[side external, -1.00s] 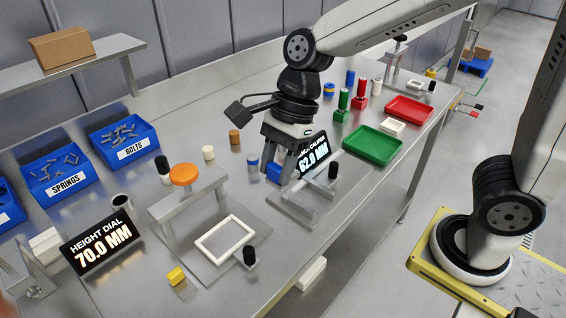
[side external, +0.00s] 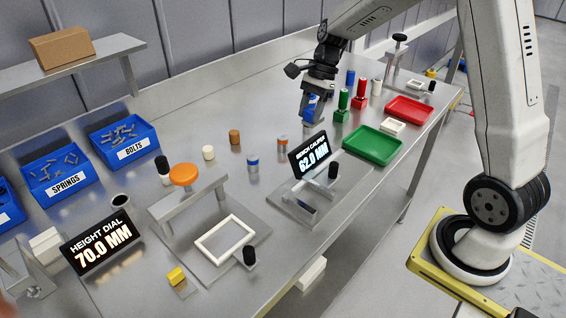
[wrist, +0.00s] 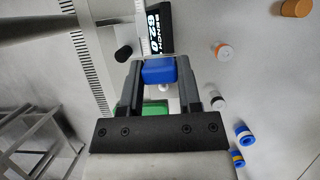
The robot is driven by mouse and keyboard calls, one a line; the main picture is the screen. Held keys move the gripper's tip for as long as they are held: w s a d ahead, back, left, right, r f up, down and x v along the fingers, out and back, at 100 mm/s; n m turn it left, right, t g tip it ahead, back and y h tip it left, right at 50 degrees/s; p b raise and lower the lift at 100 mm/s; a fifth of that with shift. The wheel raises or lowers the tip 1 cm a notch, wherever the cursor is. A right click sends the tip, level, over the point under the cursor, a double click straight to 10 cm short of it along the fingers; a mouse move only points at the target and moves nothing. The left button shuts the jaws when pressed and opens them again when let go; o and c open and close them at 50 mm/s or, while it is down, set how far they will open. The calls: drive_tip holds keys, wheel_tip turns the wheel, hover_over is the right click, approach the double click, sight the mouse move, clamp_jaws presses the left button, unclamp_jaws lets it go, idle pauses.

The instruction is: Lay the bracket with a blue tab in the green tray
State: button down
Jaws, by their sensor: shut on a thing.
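My gripper (side external: 311,108) is shut on the bracket with a blue tab, above the bench behind the caliper display. The blue tab (side external: 313,100) shows at the fingers in the side view. In the wrist view the blue tab (wrist: 158,70) sits between the two fingertips of my gripper (wrist: 158,76); the rest of the bracket is hard to make out. The green tray (side external: 372,144) lies empty on the bench to the right of and nearer than my gripper. Part of the green tray (wrist: 154,107) shows between the fingers in the wrist view.
The caliper display (side external: 309,154), reading 62.0 MM, stands left of the green tray. A blue-and-white cylinder (side external: 253,163) stands on open bench.

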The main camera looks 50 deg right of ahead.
drive_tip(key=s+d+f, duration=0.2)
drive_tip(key=d+f, duration=0.1)
drive_tip(key=d, duration=0.7)
drive_tip(key=s+d+f, duration=0.2)
drive_tip(key=d+f, duration=0.1)
drive_tip(key=d, duration=0.7)
drive_tip(key=shift+s+d+f, duration=0.25)
drive_tip(key=shift+s+f, duration=0.05)
drive_tip(key=shift+s, duration=0.05)
drive_tip(key=shift+f, duration=0.15)
drive_tip(key=shift+f, duration=3.2)
drive_tip(key=shift+f, duration=0.5)
drive_tip(key=shift+c, duration=1.1)
unclamp_jaws()
